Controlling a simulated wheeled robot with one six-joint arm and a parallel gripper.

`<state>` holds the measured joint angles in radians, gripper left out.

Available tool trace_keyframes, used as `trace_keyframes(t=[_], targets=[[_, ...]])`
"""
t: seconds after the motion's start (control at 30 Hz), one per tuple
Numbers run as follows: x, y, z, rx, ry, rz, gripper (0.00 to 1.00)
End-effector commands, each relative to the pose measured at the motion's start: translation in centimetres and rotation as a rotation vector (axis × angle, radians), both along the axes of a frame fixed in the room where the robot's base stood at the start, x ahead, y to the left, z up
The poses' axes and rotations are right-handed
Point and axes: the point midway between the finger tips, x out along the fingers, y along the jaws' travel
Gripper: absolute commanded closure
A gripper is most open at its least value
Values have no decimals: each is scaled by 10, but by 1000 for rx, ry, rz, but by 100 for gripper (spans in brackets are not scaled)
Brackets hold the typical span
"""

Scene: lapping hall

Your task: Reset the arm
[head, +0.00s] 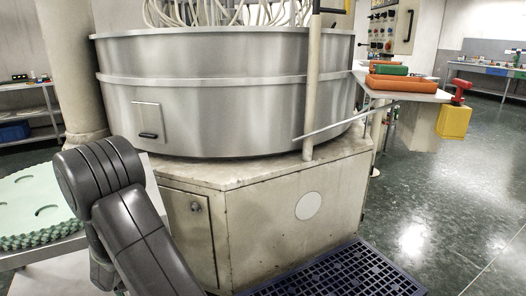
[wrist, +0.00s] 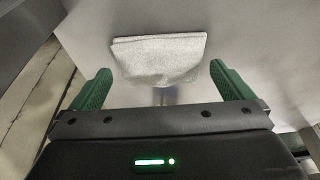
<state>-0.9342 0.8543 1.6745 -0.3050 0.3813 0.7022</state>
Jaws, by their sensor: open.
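In the wrist view my gripper (wrist: 158,88) is open, with its two green fingers spread wide apart. Nothing is held between them. Beyond the fingertips lies a folded pale grey cloth (wrist: 160,58) on a light grey surface (wrist: 240,45). I cannot tell whether the fingers touch that surface. In the head view my dark arm is bent at the lower left, and my gripper is out of sight there.
A large round steel machine (head: 230,95) on a beige base (head: 265,205) fills the middle. Stacked green pads (head: 35,205) lie at the left. A shelf (head: 410,92) with orange and green items juts out at the right. A dark grid mat (head: 345,275) lies in front. Open floor is at the right.

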Motion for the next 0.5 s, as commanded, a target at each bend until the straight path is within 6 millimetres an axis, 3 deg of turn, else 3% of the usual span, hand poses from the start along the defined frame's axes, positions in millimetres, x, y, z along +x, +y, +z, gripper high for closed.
trace_keyframes(t=[0.03,0.5], targets=[[2,0,-16,-3,2,2,0],[1,1,-7,0,0,1,0]])
